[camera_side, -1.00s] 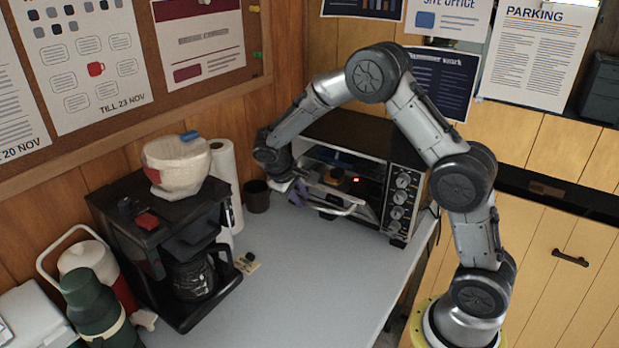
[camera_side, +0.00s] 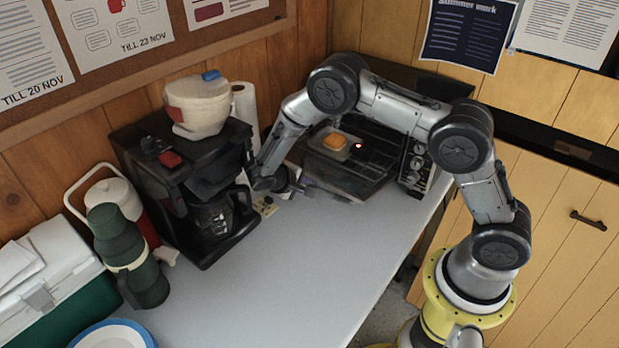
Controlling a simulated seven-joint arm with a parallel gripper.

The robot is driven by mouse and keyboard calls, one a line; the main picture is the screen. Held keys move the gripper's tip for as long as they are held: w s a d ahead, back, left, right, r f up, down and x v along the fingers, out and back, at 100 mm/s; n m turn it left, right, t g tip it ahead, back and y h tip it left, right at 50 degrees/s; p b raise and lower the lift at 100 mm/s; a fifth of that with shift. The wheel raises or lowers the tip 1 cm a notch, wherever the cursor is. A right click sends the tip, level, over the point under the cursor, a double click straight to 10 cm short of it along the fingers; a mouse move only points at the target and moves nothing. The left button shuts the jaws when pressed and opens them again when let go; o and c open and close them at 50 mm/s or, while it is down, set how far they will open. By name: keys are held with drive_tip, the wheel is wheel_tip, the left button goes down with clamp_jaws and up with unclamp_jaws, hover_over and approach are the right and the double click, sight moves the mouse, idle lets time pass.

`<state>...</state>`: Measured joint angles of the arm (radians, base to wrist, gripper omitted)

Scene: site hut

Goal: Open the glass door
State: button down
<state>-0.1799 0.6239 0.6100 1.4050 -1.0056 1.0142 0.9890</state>
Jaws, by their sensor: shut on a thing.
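The toaster oven (camera_side: 418,160) stands at the back of the counter, with a column of knobs at its right. Its glass door (camera_side: 350,183) is swung down and forward, lying low in front of the opening. An orange-brown food item (camera_side: 335,141) shows inside, beside a small red light. My gripper (camera_side: 297,187) is at the left end of the door's front edge, shut on the door handle. The small size and dark fingers hide the exact grip, and most of the handle is hard to make out.
A black coffee maker (camera_side: 190,160) with a glass carafe (camera_side: 212,213) stands close to the left of my gripper. A green flask (camera_side: 127,255) and a blue-rimmed plate (camera_side: 112,335) are at the left front. The counter's middle (camera_side: 275,265) is clear.

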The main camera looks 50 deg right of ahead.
sight(311, 176)
drive_tip(key=shift+s+a+f+y, duration=0.1)
drive_tip(key=shift+s+f+y, duration=0.1)
drive_tip(key=shift+f, duration=0.6)
drive_tip(key=shift+s+f+y, duration=0.1)
drive_tip(key=shift+s+f, duration=0.05)
drive_tip(key=shift+f, duration=0.6)
drive_tip(key=c, duration=0.8)
unclamp_jaws()
drive_tip(key=r+y, duration=0.1)
drive_tip(key=r, duration=0.1)
drive_tip(key=r+y, duration=0.1)
drive_tip(key=r, duration=0.1)
drive_tip(key=d+r+y, duration=0.1)
drive_tip(key=r, duration=0.1)
drive_tip(key=shift+r, duration=0.1)
drive_tip(key=d+r, duration=0.1)
drive_tip(key=r, duration=0.1)
drive_tip(key=d+r, duration=0.1)
drive_tip(key=r, duration=0.2)
drive_tip(key=d+r, duration=0.2)
drive_tip(key=r, duration=0.1)
drive_tip(key=shift+w+d, duration=0.1)
drive_tip(key=shift+w, duration=0.1)
drive_tip(key=d+r+y, duration=0.3)
drive_tip(key=d+r, duration=0.4)
drive_tip(key=d, duration=0.4)
drive_tip(key=v, duration=0.8)
drive_tip(key=shift+d, duration=0.2)
